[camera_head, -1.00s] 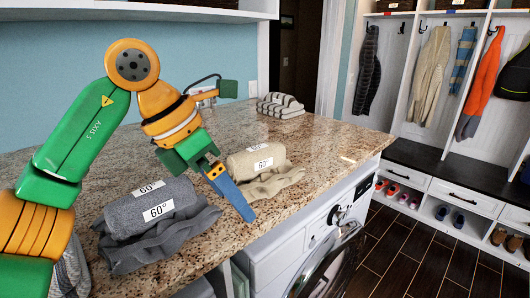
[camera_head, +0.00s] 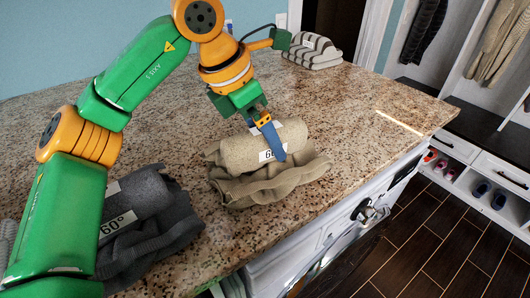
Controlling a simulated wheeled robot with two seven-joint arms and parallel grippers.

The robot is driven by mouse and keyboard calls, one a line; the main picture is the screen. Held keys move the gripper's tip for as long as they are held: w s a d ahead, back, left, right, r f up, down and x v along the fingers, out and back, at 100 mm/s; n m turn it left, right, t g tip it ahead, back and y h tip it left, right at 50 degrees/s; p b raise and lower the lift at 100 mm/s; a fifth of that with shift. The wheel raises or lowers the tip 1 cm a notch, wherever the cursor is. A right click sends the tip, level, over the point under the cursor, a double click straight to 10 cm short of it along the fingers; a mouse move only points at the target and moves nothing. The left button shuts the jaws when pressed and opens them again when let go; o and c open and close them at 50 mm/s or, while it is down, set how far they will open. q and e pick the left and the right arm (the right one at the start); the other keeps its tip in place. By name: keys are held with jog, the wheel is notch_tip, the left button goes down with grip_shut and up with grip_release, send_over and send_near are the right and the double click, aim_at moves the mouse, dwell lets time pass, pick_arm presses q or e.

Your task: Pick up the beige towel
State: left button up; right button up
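The beige towel (camera_head: 240,155) lies on the granite counter in the middle of the head view. Its back part is rolled and bears white labels, one reading 60°. Its front part spreads loose and wrinkled toward the counter's front edge. My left gripper (camera_head: 282,158) points down at the rolled part, its blue finger overlapping the roll and covering some of the label. I see the fingers nearly edge-on, so I cannot tell their gap or whether they touch the towel. My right gripper is out of view.
A dark grey towel (camera_head: 150,212) with a 60° label lies to the left, partly behind my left arm. A striped towel (camera_head: 312,52) lies at the back. The granite counter (camera_head: 365,110) is clear to the right. A washing machine (camera_head: 335,235) stands below the front edge.

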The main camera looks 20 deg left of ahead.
pick_arm(q)
jog(key=shift+w+d+f, duration=0.1)
jog(key=shift+w+f, duration=0.45)
jog(key=shift+w, duration=0.3)
jog(key=shift+s, duration=0.4)
jog(key=shift+w+f, duration=0.15)
jog(key=shift+w, duration=0.05)
grip_shut()
